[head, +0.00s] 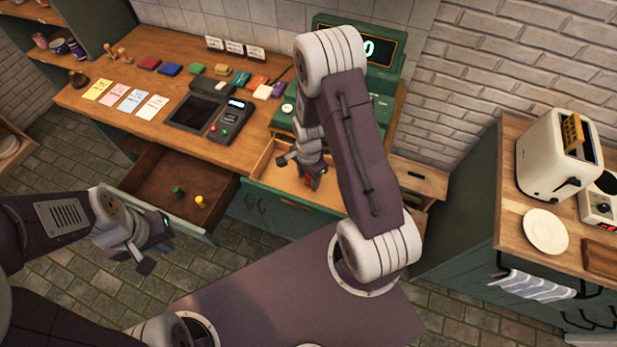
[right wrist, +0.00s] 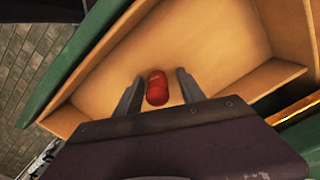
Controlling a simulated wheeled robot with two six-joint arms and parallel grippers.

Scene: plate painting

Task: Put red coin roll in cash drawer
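The red coin roll (right wrist: 157,88) is in the open cash drawer (right wrist: 215,45), between the fingers of my right gripper (right wrist: 158,90). A gap shows on each side of it, so the fingers are open and apart from it. In the head view my right gripper (head: 308,177) reaches down into the cash drawer (head: 264,163), below the green register (head: 384,84); only a bit of red shows at the fingertips. Whether the roll rests flat on the drawer floor is hard to tell.
An open brown drawer (head: 158,176) at the left holds a green roll (head: 178,192) and a yellow roll (head: 200,201). A card terminal (head: 231,121), notes and small coloured blocks lie on the wooden counter (head: 150,50). A toaster (head: 550,150) stands on the right counter.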

